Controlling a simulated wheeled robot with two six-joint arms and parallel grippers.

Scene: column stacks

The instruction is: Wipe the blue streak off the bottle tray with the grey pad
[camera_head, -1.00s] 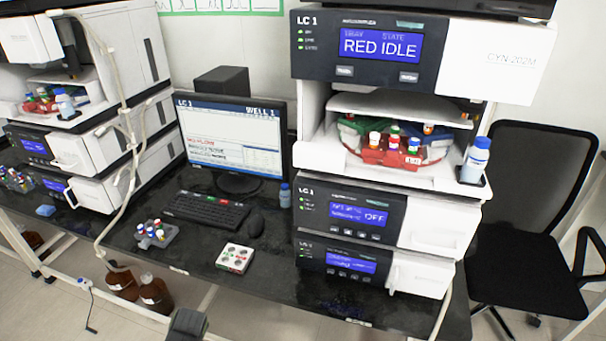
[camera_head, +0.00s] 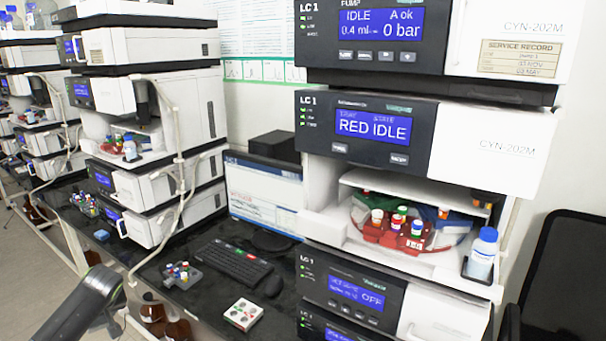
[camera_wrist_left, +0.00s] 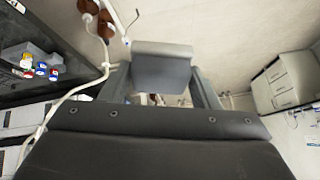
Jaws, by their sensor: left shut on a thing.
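My left gripper (camera_wrist_left: 161,78) is shut on the grey pad (camera_wrist_left: 162,66), a block held across its fingers in the left wrist view. In the head view, a dark part of my left arm (camera_head: 82,308) comes in at the lower left; the pad cannot be made out there. My right gripper is not in view.
The LC 1 stack (camera_head: 368,125) stands at the right, with coloured vials in its open bay and a blue-capped bottle (camera_head: 483,252) on its side. A vial rack (camera_head: 182,274), keyboard (camera_head: 232,262) and white tray (camera_head: 243,314) are on the bench. A chair (camera_head: 570,270) stands right.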

